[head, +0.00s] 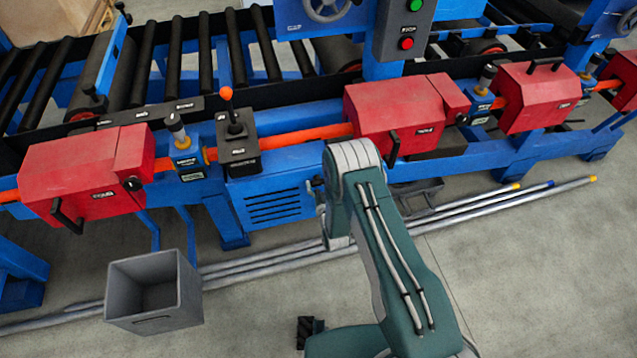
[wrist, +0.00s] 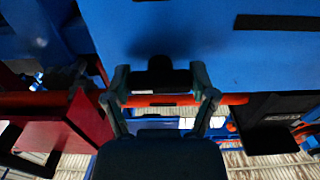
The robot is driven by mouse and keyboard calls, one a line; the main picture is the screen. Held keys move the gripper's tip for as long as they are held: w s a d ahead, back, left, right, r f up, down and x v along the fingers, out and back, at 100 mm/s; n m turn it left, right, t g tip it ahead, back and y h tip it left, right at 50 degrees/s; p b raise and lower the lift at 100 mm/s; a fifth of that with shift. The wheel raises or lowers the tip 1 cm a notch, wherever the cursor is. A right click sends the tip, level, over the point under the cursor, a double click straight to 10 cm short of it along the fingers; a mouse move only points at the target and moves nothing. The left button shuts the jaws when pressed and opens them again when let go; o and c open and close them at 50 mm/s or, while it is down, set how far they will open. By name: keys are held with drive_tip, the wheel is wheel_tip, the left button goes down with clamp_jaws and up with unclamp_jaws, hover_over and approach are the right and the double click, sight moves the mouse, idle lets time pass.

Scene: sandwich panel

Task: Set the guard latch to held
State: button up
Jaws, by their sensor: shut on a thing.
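My gripper (wrist: 161,92) shows in the wrist view, its two fingers on either side of a small dark piece (wrist: 160,72) in front of a blue face. It is shut on this piece. The piece may be the guard latch; its label and setting cannot be read. In the head view my arm hides the gripper and the piece. The nearest red guard (head: 395,112) is just behind the arm, with a black handle at its lower edge. Its red side also shows at left in the wrist view (wrist: 62,135).
An orange bar (head: 300,137) runs along the blue frame; it also crosses the wrist view (wrist: 165,100). A black lever box (head: 237,145) with an orange-topped lever stands left of the arm. A grey bin (head: 155,290) and several long pipes (head: 255,264) are on the floor.

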drive_tip(key=shift+n, duration=0.4)
drive_tip(key=n, duration=0.3)
drive_tip(key=shift+n, duration=0.3)
drive_tip(key=n, duration=0.4)
drive_tip(key=shift+r+n, duration=0.1)
drive_tip(key=shift+n, duration=0.2)
drive_tip(key=n, duration=0.5)
drive_tip(key=shift+a, duration=0.1)
drive_tip(key=shift+n, duration=2)
drive_tip(key=shift+s+f, duration=0.1)
drive_tip(key=shift+f, duration=0.1)
drive_tip(key=o, duration=0.9)
drive_tip(key=shift+o, duration=0.7)
drive_tip(key=shift+a, duration=0.1)
